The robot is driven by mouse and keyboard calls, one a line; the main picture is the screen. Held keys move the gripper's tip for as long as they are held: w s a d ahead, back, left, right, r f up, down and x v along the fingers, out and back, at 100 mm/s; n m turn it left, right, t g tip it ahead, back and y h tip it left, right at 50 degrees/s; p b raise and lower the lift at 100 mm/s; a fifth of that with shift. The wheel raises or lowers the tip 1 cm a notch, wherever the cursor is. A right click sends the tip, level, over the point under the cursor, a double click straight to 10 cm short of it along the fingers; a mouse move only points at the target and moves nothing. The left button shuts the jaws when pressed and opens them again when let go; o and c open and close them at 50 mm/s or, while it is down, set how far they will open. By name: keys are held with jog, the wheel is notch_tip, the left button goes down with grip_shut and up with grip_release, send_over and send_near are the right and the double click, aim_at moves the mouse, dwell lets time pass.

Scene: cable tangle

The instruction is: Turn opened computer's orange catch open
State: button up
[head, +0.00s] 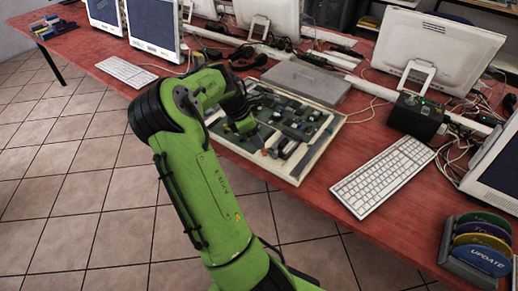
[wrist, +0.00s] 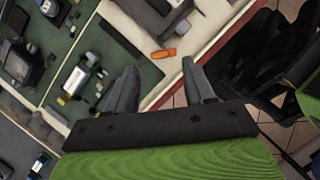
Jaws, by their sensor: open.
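The opened computer (head: 335,128) lies flat on the red table, a pale case with green boards inside. Its orange catch (wrist: 163,53) shows in the wrist view as a small orange piece near the inner edge of the case wall, above and between my fingertips. In the head view the catch is a tiny orange spot (head: 266,152) beside my gripper. My gripper (wrist: 156,78) is open and empty, with its two grey fingers apart and the catch just beyond them. In the head view my gripper (head: 258,140) is over the computer's front part, partly hidden by my green arm.
A grey cover panel (head: 305,84) lies behind the computer. A white keyboard (head: 383,176) and a black box (head: 416,115) are to the right, with cables around. Monitors (head: 438,48) line the back. A disc holder (head: 478,248) stands at the right front.

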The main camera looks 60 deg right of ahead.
aim_at(263, 150)
jog(key=b+x, duration=0.1)
jog(key=x, duration=0.3)
jog(key=shift+f, duration=0.15)
grip_shut()
